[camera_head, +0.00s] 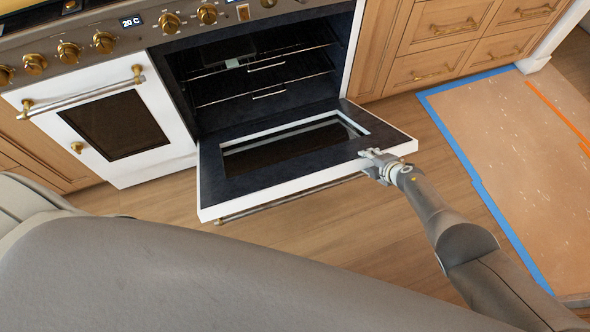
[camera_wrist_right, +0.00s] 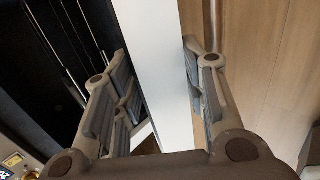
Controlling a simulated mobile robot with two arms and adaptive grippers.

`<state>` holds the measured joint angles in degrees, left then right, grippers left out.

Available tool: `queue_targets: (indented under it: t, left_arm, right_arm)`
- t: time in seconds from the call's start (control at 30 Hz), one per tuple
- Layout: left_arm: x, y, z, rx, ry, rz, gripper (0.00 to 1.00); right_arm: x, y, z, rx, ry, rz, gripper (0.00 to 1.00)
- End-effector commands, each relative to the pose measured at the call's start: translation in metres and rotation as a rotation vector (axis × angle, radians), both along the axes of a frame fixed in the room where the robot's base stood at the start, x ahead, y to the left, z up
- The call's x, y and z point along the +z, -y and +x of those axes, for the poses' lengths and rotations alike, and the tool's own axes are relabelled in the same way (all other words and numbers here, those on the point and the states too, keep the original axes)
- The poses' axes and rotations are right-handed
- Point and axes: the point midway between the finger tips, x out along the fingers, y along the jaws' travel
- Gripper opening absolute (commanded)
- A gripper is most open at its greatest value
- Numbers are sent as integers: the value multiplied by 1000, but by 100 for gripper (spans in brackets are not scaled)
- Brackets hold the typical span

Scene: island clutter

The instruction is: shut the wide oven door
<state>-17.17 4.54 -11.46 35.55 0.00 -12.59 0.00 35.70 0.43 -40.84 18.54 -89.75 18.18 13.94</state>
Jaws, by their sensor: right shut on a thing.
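The wide oven door (camera_head: 290,185) is folded down, with its dark inner face and window up and its white edge toward me. The oven cavity (camera_head: 260,70) behind it is open. My right gripper (camera_head: 374,158) is at the door's right front corner. In the right wrist view the door's white edge (camera_wrist_right: 160,65) runs between the two fingers of my right gripper (camera_wrist_right: 160,95), which is closed on it. A bar handle (camera_head: 290,198) runs along the door's outer side, partly hidden. My left gripper is not in view.
The narrow oven door (camera_head: 115,125) to the left is shut. Wooden drawers (camera_head: 450,50) stand to the right. A brown floor patch edged with blue tape (camera_head: 510,140) lies at the right. The wooden floor (camera_head: 330,235) before the oven is clear.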

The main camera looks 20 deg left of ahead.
Motion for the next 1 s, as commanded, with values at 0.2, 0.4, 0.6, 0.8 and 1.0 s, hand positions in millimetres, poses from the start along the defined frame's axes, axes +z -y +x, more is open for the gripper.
queue_targets:
  t: [0.2, 0.4, 0.6, 0.8, 1.0]
  left_arm:
    - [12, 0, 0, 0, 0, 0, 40]
    - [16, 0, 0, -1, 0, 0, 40]
    - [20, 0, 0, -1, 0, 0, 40]
    - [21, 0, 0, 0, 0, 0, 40]
    - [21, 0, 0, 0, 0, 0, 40]
  right_arm:
    - [19, -10, 9, 3, -17, -12, 15]
    - [30, -15, 16, 3, -36, -25, 15]
    - [41, -20, 22, 2, -55, -40, 15]
    - [45, -22, 24, 1, -66, -48, 15]
    - [45, -21, 24, 1, -66, -49, 15]
